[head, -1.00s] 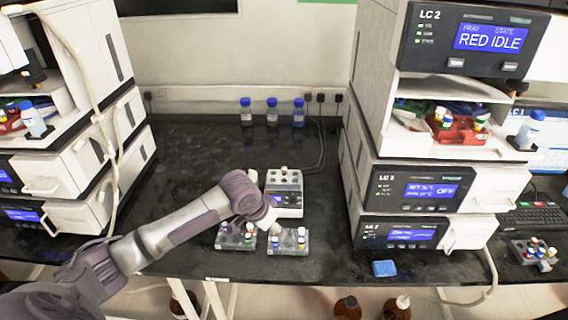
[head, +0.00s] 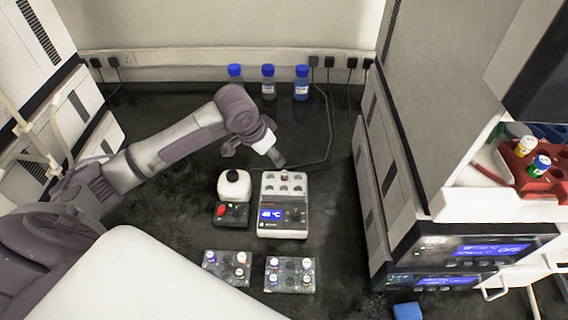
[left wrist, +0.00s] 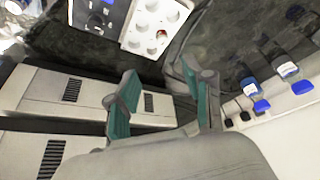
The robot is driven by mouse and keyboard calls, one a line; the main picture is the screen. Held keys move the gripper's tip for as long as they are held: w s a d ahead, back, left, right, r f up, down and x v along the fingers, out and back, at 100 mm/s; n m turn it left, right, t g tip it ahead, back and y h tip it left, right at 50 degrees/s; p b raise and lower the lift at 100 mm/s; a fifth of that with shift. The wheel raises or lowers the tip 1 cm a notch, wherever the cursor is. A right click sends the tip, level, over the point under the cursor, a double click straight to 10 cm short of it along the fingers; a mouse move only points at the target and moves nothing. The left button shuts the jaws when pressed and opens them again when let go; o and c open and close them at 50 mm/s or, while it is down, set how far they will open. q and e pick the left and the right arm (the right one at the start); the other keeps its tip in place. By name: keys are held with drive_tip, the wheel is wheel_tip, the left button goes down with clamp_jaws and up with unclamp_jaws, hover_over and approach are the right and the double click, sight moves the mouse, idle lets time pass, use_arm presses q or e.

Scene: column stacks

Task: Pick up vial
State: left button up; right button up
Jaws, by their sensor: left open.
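My left gripper (head: 272,155) is open and empty above the bench, just behind the white heater block (head: 284,220) with the blue display. In the left wrist view its two green-padded fingers (left wrist: 163,100) stand apart with nothing between them. The heater block has round wells on top, and a dark red-capped vial (head: 285,171) sits in one; the same red spot shows in the left wrist view (left wrist: 161,34). Two clear racks in front, the left one (head: 227,268) and the right one (head: 290,275), hold several small capped vials. My right gripper is not in view.
Several blue-capped bottles (head: 268,84) line the back wall. Instrument stacks stand on both sides; the right one has a red tray (head: 532,165) with vials. A blue sponge (head: 407,311) lies front right.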

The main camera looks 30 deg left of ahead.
use_arm(q)
approach(284, 173)
drive_tip(key=x, duration=0.3)
drive_tip(key=shift+w+d+f+p, duration=0.1)
drive_tip(key=shift+d+f+p, duration=0.25)
drive_tip(key=shift+w+f, duration=0.2)
drive_tip(key=shift+f, duration=0.3)
drive_tip(key=x, duration=0.1)
drive_tip(key=p+x, duration=0.1)
drive_tip(key=x, duration=0.1)
drive_tip(key=shift+w+a+f, duration=0.1)
drive_tip(key=shift+a+f, duration=0.15)
drive_tip(key=shift+w+f, duration=0.2)
drive_tip(key=shift+f, duration=0.2)
drive_tip(key=c, duration=0.9)
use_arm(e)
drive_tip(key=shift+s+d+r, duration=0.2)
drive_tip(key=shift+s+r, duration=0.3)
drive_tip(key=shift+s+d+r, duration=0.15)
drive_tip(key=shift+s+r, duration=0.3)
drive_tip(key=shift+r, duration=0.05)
